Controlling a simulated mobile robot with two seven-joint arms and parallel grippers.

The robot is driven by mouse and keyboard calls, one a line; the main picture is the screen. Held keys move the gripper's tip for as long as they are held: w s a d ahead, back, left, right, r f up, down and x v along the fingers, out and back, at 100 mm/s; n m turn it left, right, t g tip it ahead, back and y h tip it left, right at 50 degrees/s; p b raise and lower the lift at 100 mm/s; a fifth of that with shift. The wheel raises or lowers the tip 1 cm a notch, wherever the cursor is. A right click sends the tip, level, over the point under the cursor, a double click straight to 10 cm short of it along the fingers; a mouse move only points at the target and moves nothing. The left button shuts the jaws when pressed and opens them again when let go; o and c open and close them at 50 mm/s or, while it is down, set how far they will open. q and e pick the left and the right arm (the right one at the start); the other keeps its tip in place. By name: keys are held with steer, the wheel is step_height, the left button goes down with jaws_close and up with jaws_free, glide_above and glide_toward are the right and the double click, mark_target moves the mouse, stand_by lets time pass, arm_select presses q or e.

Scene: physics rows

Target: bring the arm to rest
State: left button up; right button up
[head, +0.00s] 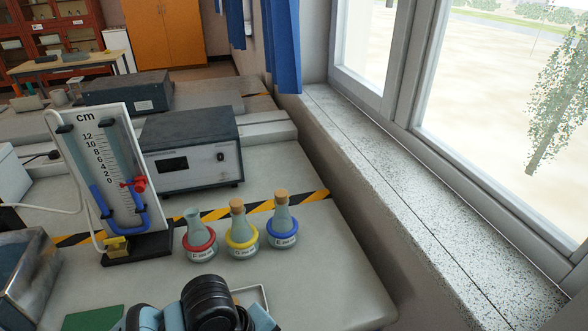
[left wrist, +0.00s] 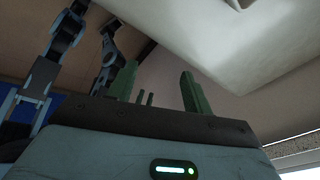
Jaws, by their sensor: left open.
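My left gripper (left wrist: 160,85) shows in the left wrist view with its two green fingers apart and nothing between them. Below or beside a pale slab-like surface (left wrist: 240,45), it hangs clear, as far as I can tell. In the head view only a dark and light-blue piece of my own arm shows at the bottom edge; no gripper fingers are seen there. My right gripper is in neither view.
Three flasks, with red (head: 199,241), yellow (head: 242,237) and blue (head: 282,228) rings, stand on the bench (head: 340,270) beyond my arm. A manometer (head: 110,175), a grey instrument box (head: 190,150) and a green mat (head: 92,319) are left. A window sill (head: 420,200) bounds the right.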

arm_select(q)
steer(key=s+a+f+n+y, duration=0.2)
steer(key=s+a+f+n, duration=0.2)
steer(key=s+a+n, duration=0.7)
steer(key=s+a+f+n+y, duration=0.1)
steer(key=s+a+f+n, duration=0.5)
steer(key=s+n, duration=0.9)
steer(key=w+d+f+t+h+p, duration=0.1)
steer(key=w+d+f+t+p, duration=0.1)
steer(key=w+t, duration=0.6)
step_height(320, 180, down, 2)
steer(key=shift+w+f+t+p, duration=0.15)
steer(key=shift+w+t+p, duration=0.25)
steer(key=shift+w+p, duration=0.2)
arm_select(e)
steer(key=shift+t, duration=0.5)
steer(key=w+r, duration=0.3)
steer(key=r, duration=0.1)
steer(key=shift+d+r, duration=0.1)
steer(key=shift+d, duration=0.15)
